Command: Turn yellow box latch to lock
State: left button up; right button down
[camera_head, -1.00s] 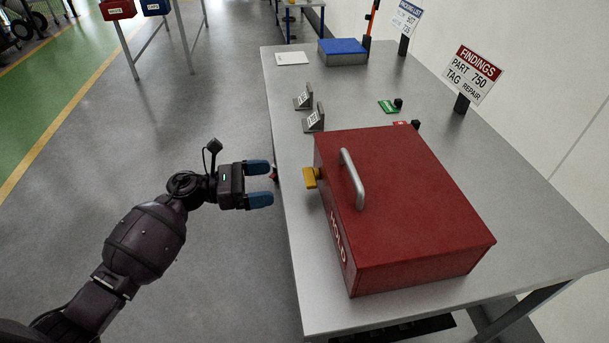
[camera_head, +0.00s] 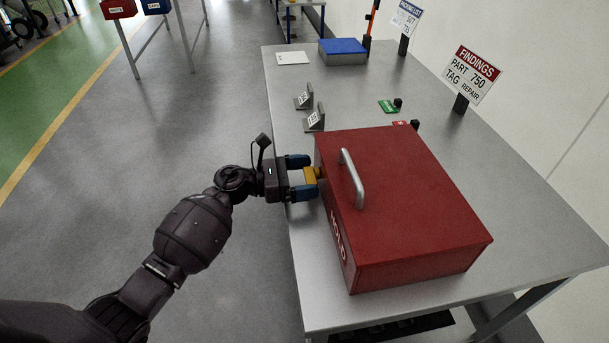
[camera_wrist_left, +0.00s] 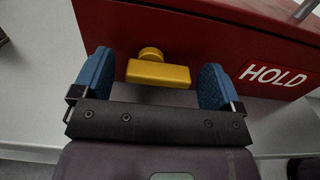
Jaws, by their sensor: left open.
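The red box (camera_head: 415,215) with a grey handle (camera_head: 352,178) and the word HOLD on its front stands closed on the table. Its yellow latch (camera_head: 311,175) sticks out of the side facing my left arm. In the left wrist view the latch (camera_wrist_left: 158,72) is a flat bar lying crosswise below a round knob. My left gripper (camera_head: 303,177) is open, with one blue finger on each side of the latch; in the wrist view a gap shows at both ends of the bar. The red box (camera_wrist_left: 210,35) fills the background there. My right gripper is not in view.
The grey table (camera_head: 450,155) also holds two small angled brackets (camera_head: 314,118), a blue-topped box (camera_head: 343,51), a white sheet (camera_head: 293,58), a green tag (camera_head: 388,106) and a FINDINGS sign (camera_head: 472,75). Open floor lies left of the table.

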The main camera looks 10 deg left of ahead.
pick_arm(q)
jog(key=c, duration=0.9)
jog(key=shift+c, duration=0.2)
